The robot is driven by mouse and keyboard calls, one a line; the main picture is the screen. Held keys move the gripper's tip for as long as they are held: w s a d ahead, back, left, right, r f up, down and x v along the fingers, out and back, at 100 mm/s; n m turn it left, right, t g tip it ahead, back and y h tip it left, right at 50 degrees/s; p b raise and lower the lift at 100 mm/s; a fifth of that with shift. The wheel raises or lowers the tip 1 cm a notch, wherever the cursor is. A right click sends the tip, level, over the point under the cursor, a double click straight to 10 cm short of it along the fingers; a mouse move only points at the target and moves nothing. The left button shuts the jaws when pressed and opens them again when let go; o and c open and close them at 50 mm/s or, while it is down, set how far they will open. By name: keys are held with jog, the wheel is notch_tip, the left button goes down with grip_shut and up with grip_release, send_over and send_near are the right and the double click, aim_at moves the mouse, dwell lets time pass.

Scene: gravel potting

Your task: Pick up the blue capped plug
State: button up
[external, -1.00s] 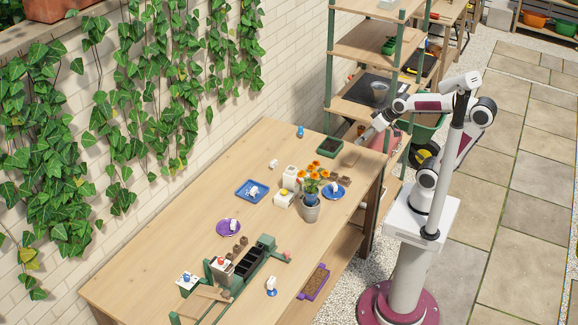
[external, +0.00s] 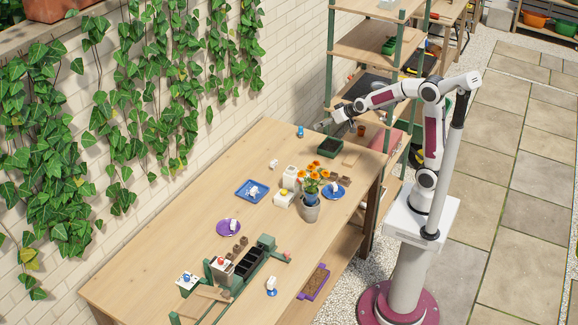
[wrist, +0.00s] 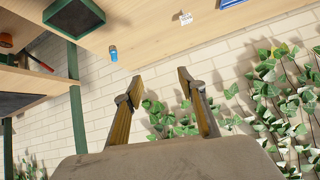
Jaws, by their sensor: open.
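A small blue upright piece (external: 300,131) stands near the table's back edge by the wall; it also shows in the wrist view (wrist: 113,54), above and left of the fingers. A white piece with blue on it (external: 271,286) stands near the table's front edge. Another blue knob (external: 187,278) sits on a white block at the near left. At this size I cannot tell which is the blue capped plug. My gripper (external: 322,125) is open and empty, in the air near the green tray; its two fingers (wrist: 158,78) are spread in the wrist view.
A green tray (external: 344,147) lies by the table's far right corner. A flower pot (external: 310,213), blue tray (external: 240,187), purple saucer (external: 218,228) and green rack (external: 266,243) stand nearer. A shelf unit (external: 331,60) rises behind. The table's left part is mostly clear.

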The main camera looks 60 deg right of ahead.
jog(key=w+d+f+m+h, duration=0.1)
jog(key=w+d+f, duration=0.4)
jog(key=w, duration=0.3)
jog(key=m+t+h, duration=0.2)
jog(key=m+h, duration=0.1)
jog(key=h, duration=0.2)
send_near(302, 130)
jog(key=shift+x, duration=0.75)
jog(key=shift+w+d, duration=0.1)
jog(key=shift+x, duration=1.2)
jog(key=shift+w, duration=0.1)
jog(key=shift+x, duration=2.5)
jog(key=shift+f, duration=0.15)
